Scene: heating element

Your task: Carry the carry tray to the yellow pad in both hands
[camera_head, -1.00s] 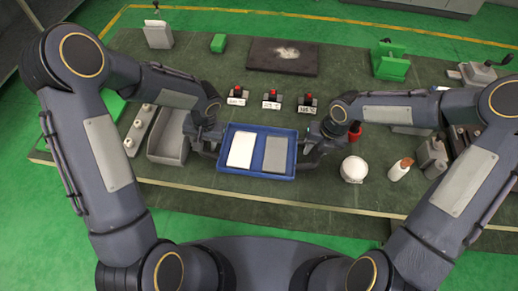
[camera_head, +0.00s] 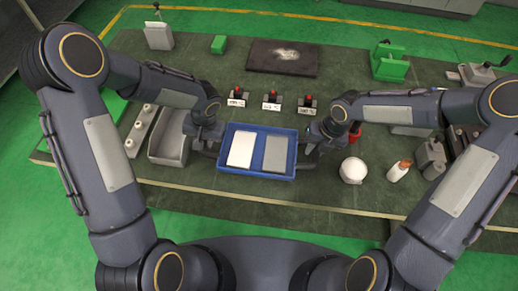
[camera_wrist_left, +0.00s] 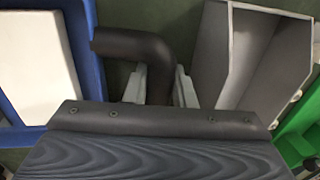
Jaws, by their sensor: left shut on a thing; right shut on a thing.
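The carry tray (camera_head: 257,173) is blue and holds a white slab and a grey slab side by side. It is at the near middle of the table in the head view, and its blue edge shows at the left of the left wrist view (camera_wrist_left: 94,75). My left gripper (camera_head: 212,148) is at its left side, with fingers on both sides of a dark bent handle (camera_wrist_left: 130,44), shut on it. My right gripper (camera_head: 312,152) is shut at the tray's right side; its grip is partly hidden. I see no yellow pad in these views.
A grey open bin (camera_head: 168,143) stands close to the left of the tray. A white round object (camera_head: 353,170) and a white bottle (camera_head: 399,171) stand to the right. Several small red-topped blocks (camera_head: 271,101) stand behind it, and a dark plate (camera_head: 283,58) lies further back.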

